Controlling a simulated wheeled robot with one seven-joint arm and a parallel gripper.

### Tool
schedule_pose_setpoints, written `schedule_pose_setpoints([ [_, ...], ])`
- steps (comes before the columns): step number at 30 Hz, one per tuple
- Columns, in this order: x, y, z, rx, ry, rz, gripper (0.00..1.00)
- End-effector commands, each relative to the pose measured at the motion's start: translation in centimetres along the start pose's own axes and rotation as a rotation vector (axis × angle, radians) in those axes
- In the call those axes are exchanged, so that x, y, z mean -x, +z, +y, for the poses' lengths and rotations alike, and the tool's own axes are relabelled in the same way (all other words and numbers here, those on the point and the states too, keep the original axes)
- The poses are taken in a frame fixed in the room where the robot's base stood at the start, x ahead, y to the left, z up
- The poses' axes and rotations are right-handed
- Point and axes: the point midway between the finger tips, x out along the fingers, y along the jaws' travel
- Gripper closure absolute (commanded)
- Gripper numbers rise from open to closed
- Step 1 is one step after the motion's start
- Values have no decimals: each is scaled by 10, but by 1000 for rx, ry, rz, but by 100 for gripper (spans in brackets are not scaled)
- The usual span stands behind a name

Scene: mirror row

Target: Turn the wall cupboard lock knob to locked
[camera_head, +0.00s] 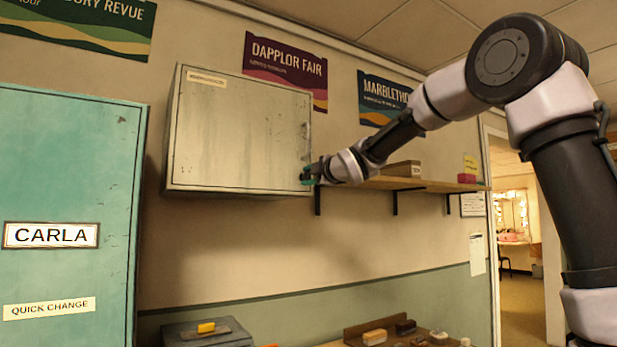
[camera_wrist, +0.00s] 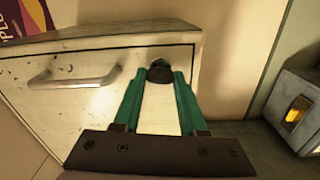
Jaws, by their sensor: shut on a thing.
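The wall cupboard (camera_head: 240,130) is a pale, worn metal box with its door closed. In the wrist view its front (camera_wrist: 50,120) shows turned on its side, with a metal bar handle (camera_wrist: 73,78). The lock knob (camera_wrist: 160,71) is small and dark, between my teal fingertips. My gripper (camera_head: 309,176) is at the cupboard's lower right corner and also shows in the wrist view (camera_wrist: 161,80), shut on the knob. The knob is hidden behind my gripper in the head view. Its turn position cannot be read.
A wooden shelf (camera_head: 430,184) with a box (camera_head: 402,169) is right of the cupboard, close to my arm. A teal locker (camera_head: 65,180) stands at left. Below are a grey case (camera_head: 207,335) with a yellow block and a bench with several small items. A doorway opens at right.

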Motion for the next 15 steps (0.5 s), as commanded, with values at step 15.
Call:
schedule_pose_setpoints([
  [15, 0, -1, -1, 155, -1, 1, 100],
])
